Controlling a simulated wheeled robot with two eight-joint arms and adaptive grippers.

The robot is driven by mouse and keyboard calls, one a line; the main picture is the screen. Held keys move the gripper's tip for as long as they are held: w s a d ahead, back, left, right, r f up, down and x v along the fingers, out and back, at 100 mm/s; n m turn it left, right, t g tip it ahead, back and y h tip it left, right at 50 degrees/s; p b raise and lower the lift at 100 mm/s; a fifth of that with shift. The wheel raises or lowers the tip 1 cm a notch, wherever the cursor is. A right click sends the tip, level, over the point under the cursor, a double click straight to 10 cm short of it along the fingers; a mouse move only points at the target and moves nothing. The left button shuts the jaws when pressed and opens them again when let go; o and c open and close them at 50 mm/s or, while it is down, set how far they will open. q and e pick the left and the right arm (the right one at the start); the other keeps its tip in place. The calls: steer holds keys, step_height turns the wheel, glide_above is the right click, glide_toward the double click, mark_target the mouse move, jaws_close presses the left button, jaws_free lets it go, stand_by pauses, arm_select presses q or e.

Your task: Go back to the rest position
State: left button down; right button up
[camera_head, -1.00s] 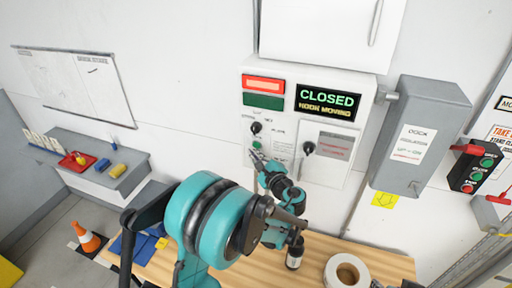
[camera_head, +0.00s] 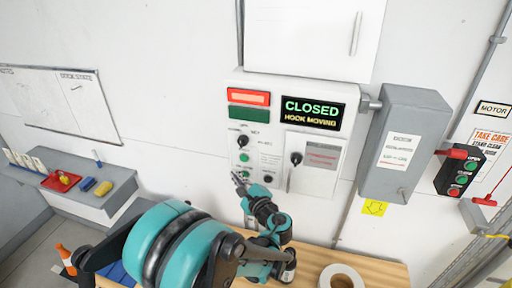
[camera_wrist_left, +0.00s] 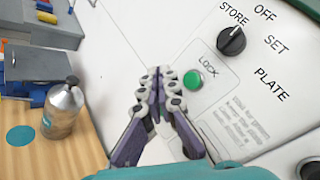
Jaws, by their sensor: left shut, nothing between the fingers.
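My left gripper (camera_head: 240,180) is in front of the lower left part of the white control panel (camera_head: 277,128). In the left wrist view my left gripper (camera_wrist_left: 158,76) has its fingertips together with nothing between them. The green LOCK button (camera_wrist_left: 193,80) is just right of the fingertips, and the black STORE/SET knob (camera_wrist_left: 231,41) is above it. I cannot tell whether the fingertips touch the panel. The panel display (camera_head: 312,112) reads CLOSED, HOOK MOVING. My right gripper is not in view.
A wooden table (camera_head: 385,270) is below the panel, with a roll of tape (camera_head: 341,277) on it. A bottle (camera_wrist_left: 63,108) stands on the wood in the left wrist view. A grey box (camera_head: 404,143) is on the wall at right. A grey shelf (camera_head: 85,205) with a red tray (camera_head: 58,182) is at left.

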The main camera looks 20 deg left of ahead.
arm_select(q)
steer(key=s+d+f+n+g+h+b, duration=0.2)
steer(key=s+f+n+h+b, duration=0.3)
steer(key=s+f+b, duration=0.5)
steer(key=s+d+f+n+g+h+b, duration=0.15)
steer(key=s+f+n+h+b, duration=0.25)
steer(key=s+f+n+b, duration=0.55)
steer(key=s+d+f+n+h+b, duration=0.2)
steer(key=s+d+f+h+b, duration=0.1)
steer(key=d+f, duration=0.4)
step_height(320, 180, down, 3)
steer(key=shift+s+r+h+b, duration=0.15)
steer(key=shift+s+h+b, duration=0.1)
steer(key=shift+h+b, duration=0.35)
steer(key=shift+g, duration=0.25)
stand_by(0.3)
